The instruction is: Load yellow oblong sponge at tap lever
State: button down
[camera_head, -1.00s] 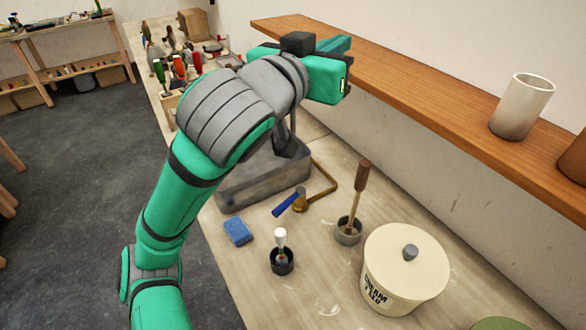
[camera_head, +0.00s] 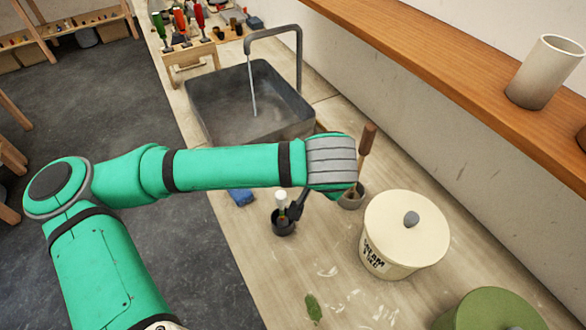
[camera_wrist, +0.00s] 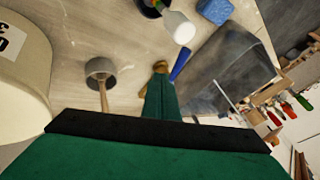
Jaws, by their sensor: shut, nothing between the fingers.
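No yellow oblong sponge shows in either view. A blue sponge (camera_head: 240,197) lies on the counter, partly behind my arm; it also shows at the top of the wrist view (camera_wrist: 214,10). The tap's blue lever (camera_wrist: 182,62) and brass base (camera_wrist: 160,67) show in the wrist view; my arm hides them in the head view. The grey spout (camera_head: 272,32) pours a thin water stream into the sink (camera_head: 205,118). My gripper (camera_wrist: 161,84) is shut and empty, its tip close to the brass base; whether they touch I cannot tell.
A white-topped brush stands in a black holder (camera_head: 283,226). A wooden-handled tool stands in a grey cup (camera_wrist: 101,69). A lidded cream canister (camera_head: 405,235) and a green lid (camera_head: 490,310) are nearer. A shelf (camera_head: 440,85) runs along the wall. A small leaf lies on the counter.

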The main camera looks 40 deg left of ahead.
jog(key=w+a+f, duration=0.3)
jog(key=a+f, duration=0.3)
jog(key=shift+a+f, duration=0.3)
jog(key=shift+a, duration=0.05)
